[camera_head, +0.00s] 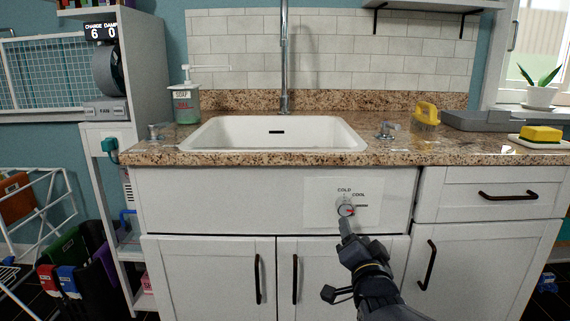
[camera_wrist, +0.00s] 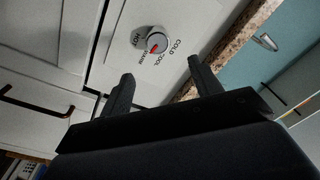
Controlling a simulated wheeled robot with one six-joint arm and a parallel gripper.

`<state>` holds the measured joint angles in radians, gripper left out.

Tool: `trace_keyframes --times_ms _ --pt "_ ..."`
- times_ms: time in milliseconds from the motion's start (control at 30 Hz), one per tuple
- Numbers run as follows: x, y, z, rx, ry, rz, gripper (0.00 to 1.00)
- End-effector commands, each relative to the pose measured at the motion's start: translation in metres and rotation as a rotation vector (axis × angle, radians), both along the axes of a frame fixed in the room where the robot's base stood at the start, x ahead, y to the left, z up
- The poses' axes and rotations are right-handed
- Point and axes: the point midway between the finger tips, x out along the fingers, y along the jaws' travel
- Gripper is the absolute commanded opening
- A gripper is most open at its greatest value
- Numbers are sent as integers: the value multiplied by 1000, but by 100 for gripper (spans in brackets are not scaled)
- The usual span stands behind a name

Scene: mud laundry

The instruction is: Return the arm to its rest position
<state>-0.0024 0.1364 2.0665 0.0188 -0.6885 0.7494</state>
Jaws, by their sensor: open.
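My gripper (camera_head: 345,228) is in front of the white sink cabinet, with its tip just below a round temperature knob (camera_head: 346,209) on a pale panel. In the wrist view the two fingers of my gripper (camera_wrist: 163,82) stand apart with nothing between them. The knob (camera_wrist: 157,40) shows beyond the fingertips, with a red mark on its face and the words COLD, COOL and HOT around it. The gripper looks apart from the knob, though the exact gap is hard to tell.
A white sink (camera_head: 275,133) is set in a granite counter (camera_head: 430,150) above the panel. Cabinet doors with dark handles (camera_head: 258,279) lie below. A soap bottle (camera_head: 187,103), yellow brush (camera_head: 427,113) and yellow sponge (camera_head: 541,133) stand on the counter. A shelf unit (camera_head: 122,190) is at left.

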Motion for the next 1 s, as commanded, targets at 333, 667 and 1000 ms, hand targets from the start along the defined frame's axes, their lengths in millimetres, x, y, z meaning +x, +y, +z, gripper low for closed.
trace_keyframes --times_ms 333,667,1000 --pt "62 -1 -1 0 2 -1 60" --pt "102 -1 7 -62 3 -1 60" --pt "101 -1 8 -373 4 -1 60"
